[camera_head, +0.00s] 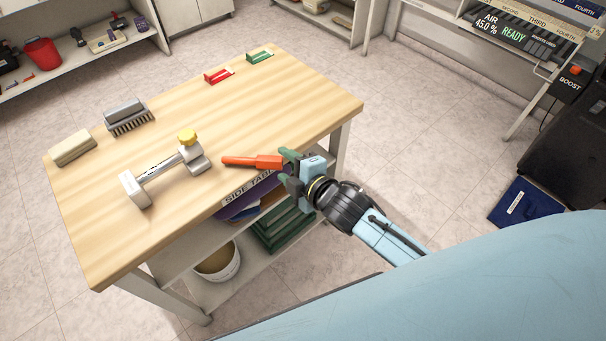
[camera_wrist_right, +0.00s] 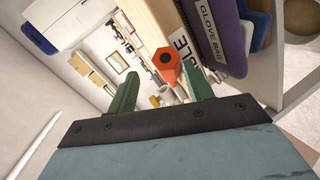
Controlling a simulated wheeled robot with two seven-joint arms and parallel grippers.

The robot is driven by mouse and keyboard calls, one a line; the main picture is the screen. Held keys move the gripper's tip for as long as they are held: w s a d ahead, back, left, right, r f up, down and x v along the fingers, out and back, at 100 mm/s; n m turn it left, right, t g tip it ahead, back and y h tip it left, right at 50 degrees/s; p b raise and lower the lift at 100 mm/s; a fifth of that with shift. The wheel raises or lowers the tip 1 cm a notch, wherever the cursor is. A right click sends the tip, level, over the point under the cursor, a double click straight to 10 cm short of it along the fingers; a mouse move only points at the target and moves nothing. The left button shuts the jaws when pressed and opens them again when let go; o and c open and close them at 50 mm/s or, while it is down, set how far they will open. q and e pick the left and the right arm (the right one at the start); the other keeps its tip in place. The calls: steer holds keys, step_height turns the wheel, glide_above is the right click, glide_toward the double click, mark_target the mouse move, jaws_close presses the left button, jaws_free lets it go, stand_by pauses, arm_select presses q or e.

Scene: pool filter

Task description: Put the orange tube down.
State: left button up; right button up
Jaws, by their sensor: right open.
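The orange tube (camera_head: 252,161) is at the near right edge of the wooden side table (camera_head: 215,113), its narrow end pointing left over the tabletop. Its thicker end is at my right gripper (camera_head: 285,169). In the right wrist view the tube (camera_wrist_right: 167,62) shows end-on between the green fingers of the gripper (camera_wrist_right: 158,82), which stand apart with a gap around it. The fingers are open. I cannot tell whether the tube's whole length touches the tabletop. My left gripper is not in view.
A metal clamp-like tool with a yellow knob (camera_head: 187,137) lies left of the tube. A brush (camera_head: 127,117), a tan block (camera_head: 73,147), and red (camera_head: 219,76) and green (camera_head: 260,56) items sit further off. The tabletop's middle is clear. A shelf with a bucket (camera_head: 218,263) is below.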

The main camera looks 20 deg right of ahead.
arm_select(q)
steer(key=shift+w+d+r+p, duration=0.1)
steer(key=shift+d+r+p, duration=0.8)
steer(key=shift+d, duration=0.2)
arm_select(e)
steer(key=v, duration=1.1)
steer(key=shift+s, duration=0.1)
